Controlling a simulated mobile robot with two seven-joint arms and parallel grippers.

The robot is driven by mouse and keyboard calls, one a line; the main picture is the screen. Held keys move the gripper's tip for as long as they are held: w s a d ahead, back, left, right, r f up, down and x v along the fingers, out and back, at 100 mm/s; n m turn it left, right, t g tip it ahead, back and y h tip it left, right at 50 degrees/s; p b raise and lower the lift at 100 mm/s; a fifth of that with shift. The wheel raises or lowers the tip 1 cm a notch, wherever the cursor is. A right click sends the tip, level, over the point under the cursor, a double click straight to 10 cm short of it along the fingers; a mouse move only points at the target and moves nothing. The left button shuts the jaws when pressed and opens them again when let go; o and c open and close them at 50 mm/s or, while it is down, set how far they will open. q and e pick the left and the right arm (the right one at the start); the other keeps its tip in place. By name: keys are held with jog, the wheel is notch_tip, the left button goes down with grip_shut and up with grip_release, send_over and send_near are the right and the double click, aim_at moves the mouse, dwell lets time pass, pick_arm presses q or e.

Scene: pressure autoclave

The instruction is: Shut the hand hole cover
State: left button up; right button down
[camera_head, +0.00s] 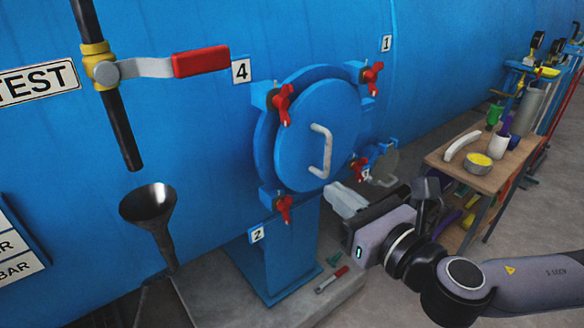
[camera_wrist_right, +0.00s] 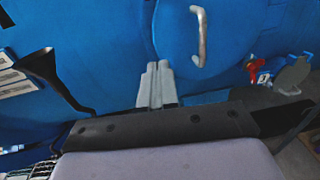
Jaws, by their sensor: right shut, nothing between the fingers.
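The hand hole cover (camera_head: 300,140) is a round blue disc with a pale bar handle (camera_head: 321,150). It lies over the round blue flange on the tank; I cannot tell if it sits flush. Red wing clamps stand around the rim: upper left (camera_head: 282,104), upper right (camera_head: 371,79), lower left (camera_head: 284,207) and lower right (camera_head: 360,168). My right gripper (camera_head: 334,192) is shut and empty, just below the handle near the cover's lower right edge. In the right wrist view, its fingertips (camera_wrist_right: 158,66) point at blue metal, left of the handle (camera_wrist_right: 201,38). My left gripper is out of view.
A valve with a red lever (camera_head: 201,61) and a dark funnel (camera_head: 150,205) are at left. A blue support (camera_head: 285,250) stands below the cover. A red-handled tool (camera_head: 332,279) lies on the plinth. A cluttered wooden table (camera_head: 500,170) stands at right.

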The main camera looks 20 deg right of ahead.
aim_at(282, 152)
jog(key=b+x, duration=0.2)
jog(key=x, duration=0.9)
jog(key=shift+w+a+b, duration=0.1)
jog(key=shift+a+b, duration=0.1)
jog(key=shift+b, duration=0.15)
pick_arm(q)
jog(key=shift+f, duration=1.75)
pick_arm(e)
jog(key=shift+w+a, duration=0.15)
jog(key=shift+w, duration=0.55)
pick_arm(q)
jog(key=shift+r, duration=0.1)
pick_arm(e)
jog(key=shift+w, duration=0.1)
jog(key=shift+w+a+p, duration=0.2)
jog(key=shift+w+p, duration=0.05)
jog(key=shift+p, duration=0.05)
jog(key=shift+w+a+m+h+p, duration=0.3)
jog(key=shift+w+a+h+p, duration=0.1)
jog(key=shift+w+h, duration=0.15)
jog(key=shift+w+r+h, duration=0.1)
jog(key=shift+w+h, duration=0.05)
jog(key=shift+h, duration=0.1)
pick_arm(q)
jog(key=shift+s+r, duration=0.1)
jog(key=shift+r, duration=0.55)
